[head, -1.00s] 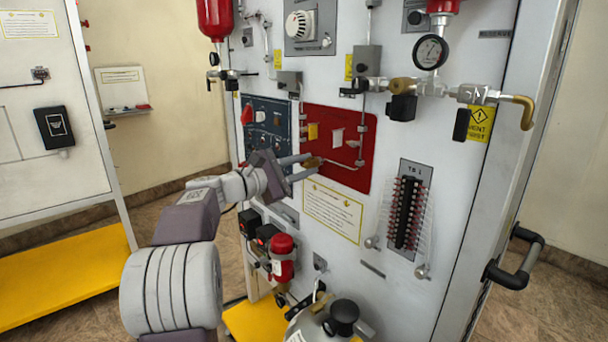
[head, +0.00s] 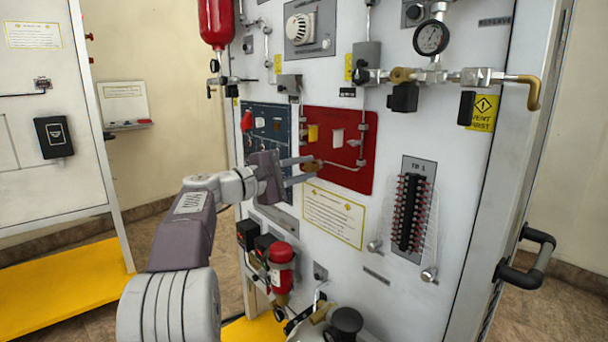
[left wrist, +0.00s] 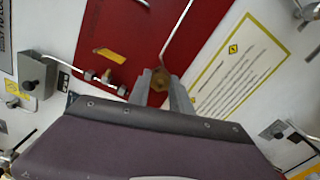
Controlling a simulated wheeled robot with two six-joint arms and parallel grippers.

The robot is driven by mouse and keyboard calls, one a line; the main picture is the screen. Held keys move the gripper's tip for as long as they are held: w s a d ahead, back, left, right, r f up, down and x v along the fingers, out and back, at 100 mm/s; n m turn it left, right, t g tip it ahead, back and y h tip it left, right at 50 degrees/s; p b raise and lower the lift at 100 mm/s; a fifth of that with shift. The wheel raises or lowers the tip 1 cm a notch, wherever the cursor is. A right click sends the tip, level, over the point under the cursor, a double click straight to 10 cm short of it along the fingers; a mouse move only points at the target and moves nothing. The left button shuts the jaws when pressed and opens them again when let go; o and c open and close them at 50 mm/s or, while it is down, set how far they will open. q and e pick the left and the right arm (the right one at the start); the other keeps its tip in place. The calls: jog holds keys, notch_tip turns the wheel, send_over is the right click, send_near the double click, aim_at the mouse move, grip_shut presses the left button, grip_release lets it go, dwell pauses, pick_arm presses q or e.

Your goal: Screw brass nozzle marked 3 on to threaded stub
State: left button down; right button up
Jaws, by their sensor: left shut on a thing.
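My left gripper (head: 311,168) is at the lower left part of the red panel and is shut on a small brass nozzle (head: 313,165). The left wrist view shows the brass nozzle (left wrist: 159,82) between the two grey fingers (left wrist: 160,88). A thin pale pipe (left wrist: 175,35) on the red panel (left wrist: 215,30) runs down to the nozzle in this view. I cannot tell whether the nozzle touches it. The threaded stub cannot be made out, and no number on the nozzle is legible. My right gripper is not in view.
The white upright board carries a yellow-bordered notice (head: 333,214) below the red panel, a dark blue switch panel (head: 268,125) to its left and a terminal block (head: 411,213) at right. A red cylinder (head: 281,268) stands below my gripper. A black handle (head: 528,258) juts out at right.

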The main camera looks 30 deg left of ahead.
pick_arm(q)
jog(key=shift+f, duration=0.15)
jog(key=shift+m+b, duration=0.6)
jog(key=c, duration=1.2)
grip_release()
jog(key=shift+o, duration=0.2)
